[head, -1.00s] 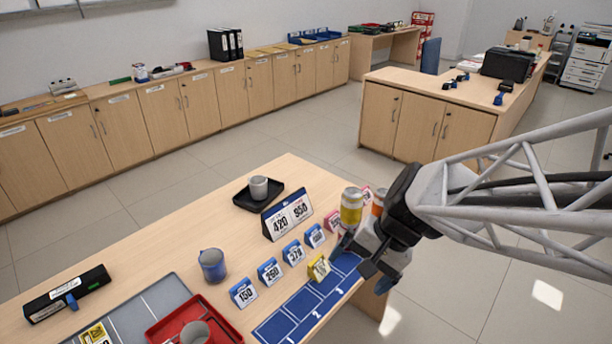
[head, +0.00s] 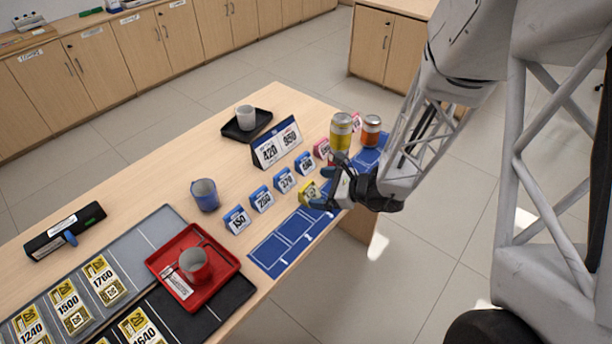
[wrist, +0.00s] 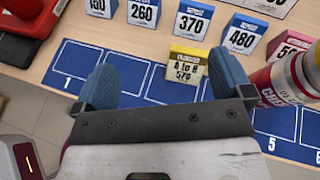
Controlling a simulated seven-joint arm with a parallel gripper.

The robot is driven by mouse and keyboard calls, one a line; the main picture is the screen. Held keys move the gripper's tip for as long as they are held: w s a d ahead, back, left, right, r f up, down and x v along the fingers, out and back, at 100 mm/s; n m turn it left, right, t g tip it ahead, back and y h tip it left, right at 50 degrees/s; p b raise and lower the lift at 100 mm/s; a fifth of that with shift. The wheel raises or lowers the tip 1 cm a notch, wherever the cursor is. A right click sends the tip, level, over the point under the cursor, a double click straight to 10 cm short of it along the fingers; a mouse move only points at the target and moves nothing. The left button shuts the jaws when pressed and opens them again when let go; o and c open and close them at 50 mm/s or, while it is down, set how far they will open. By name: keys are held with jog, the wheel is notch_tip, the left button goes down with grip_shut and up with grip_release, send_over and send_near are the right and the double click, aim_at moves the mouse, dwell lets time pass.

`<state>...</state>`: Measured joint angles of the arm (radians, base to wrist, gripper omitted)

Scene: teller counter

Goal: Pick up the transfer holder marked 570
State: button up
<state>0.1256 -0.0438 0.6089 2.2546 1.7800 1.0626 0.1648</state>
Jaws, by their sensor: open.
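The yellow transfer holder (wrist: 187,66) shows "A to B" and 570 in the wrist view. In the head view the same yellow holder (head: 307,192) is partly hidden by my gripper (head: 328,188). In the wrist view my gripper (wrist: 170,82) is open and empty. Its two blue fingers point toward the holder, which appears between them and slightly beyond their tips, nearer the right finger. I cannot tell whether a finger touches it.
A row of blue holders, including 370 (wrist: 193,20) and 480 (wrist: 242,34), stands behind the yellow one. A yellow can (head: 341,133) and an orange can (head: 371,131) stand to the right. A red tray (head: 224,262) is left of the mat.

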aim_at(310, 191)
jog(key=f+m+t, duration=0.1)
jog(key=f, duration=0.1)
jog(key=w+d+f+m, duration=0.1)
jog(key=f+m, duration=0.1)
jog(key=w+d+f+m+t+h, duration=0.1)
jog(key=f, duration=0.1)
jog(key=shift+w+d+f+m+t, duration=0.2)
jog(key=shift+d+m+t, duration=0.05)
jog(key=shift+m+t, duration=0.05)
jog(key=shift+x, duration=1.3)
jog(key=shift+x, duration=2.6)
jog(key=shift+a, duration=0.1)
jog(key=c, duration=1)
jog(key=shift+r, duration=0.2)
